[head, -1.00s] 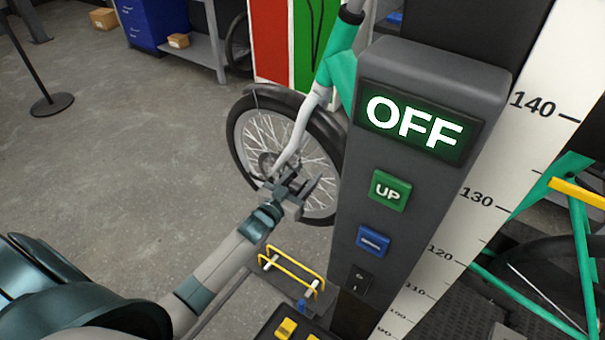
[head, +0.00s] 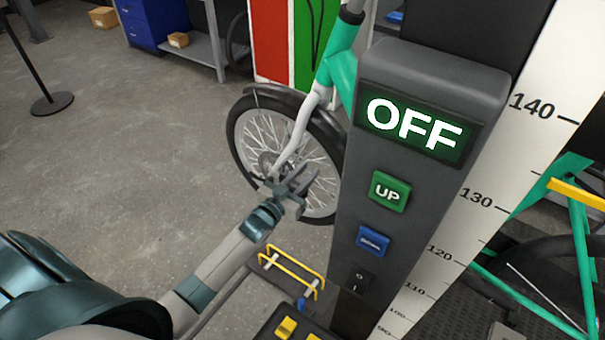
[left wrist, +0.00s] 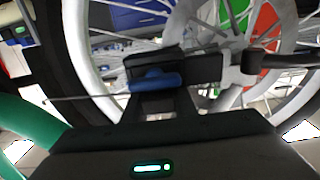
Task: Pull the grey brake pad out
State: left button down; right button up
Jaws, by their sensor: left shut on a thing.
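My left gripper (head: 296,184) is by the hub of the front bike wheel (head: 318,200), beside the lower end of the pale fork (head: 300,125). In the left wrist view the dark jaws (left wrist: 175,72) are close to the spokes and the grey hub parts (left wrist: 241,66). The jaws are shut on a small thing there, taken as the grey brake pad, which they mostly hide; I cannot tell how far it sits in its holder. A blue rounded piece (left wrist: 157,80) shows at the jaws. My right gripper is not in view.
A grey control post (head: 425,190) with an OFF display and buttons stands close on the right of my gripper. A yellow-railed rack (head: 292,272) lies below it. A green frame tube (left wrist: 28,130) is near the wrist. Open floor (head: 130,170) lies to the left.

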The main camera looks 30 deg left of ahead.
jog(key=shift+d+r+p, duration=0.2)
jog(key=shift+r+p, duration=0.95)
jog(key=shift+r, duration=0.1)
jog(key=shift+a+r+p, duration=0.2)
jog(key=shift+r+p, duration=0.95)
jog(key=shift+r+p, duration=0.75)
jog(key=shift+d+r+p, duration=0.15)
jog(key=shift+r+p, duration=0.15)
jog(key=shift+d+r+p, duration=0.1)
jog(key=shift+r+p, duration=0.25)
jog(key=shift+p, duration=0.05)
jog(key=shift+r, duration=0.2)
